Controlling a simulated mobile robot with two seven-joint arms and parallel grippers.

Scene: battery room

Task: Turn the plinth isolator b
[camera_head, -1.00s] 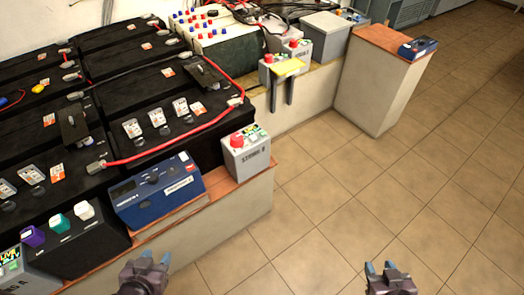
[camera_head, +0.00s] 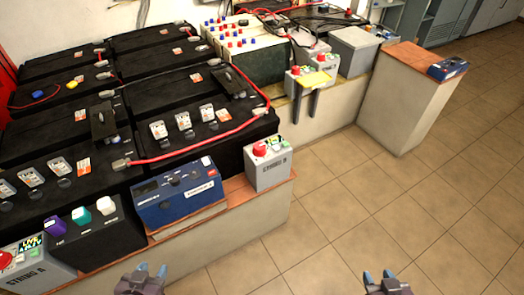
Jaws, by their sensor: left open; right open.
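A grey box (camera_head: 268,168) stands on the brick-topped ledge at the right end of the battery bank. It has a red round knob (camera_head: 260,148) on its sloped top, and its front label seems to read "STRING B". A similar grey box marked "STRING A" (camera_head: 38,275) shows at the lower left, with a red knob at the picture edge. My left gripper (camera_head: 152,270) is open and empty at the bottom, in front of the ledge. My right gripper (camera_head: 378,276) is open and empty over the tiled floor, to the right of and nearer than the "STRING B" box. Neither touches anything.
A blue instrument (camera_head: 178,198) and a black box with coloured caps (camera_head: 90,230) stand on the ledge. Black batteries (camera_head: 190,125) with a red cable lie behind. A pillar (camera_head: 405,105) carries another blue device (camera_head: 448,68). The tiled floor (camera_head: 340,210) is clear.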

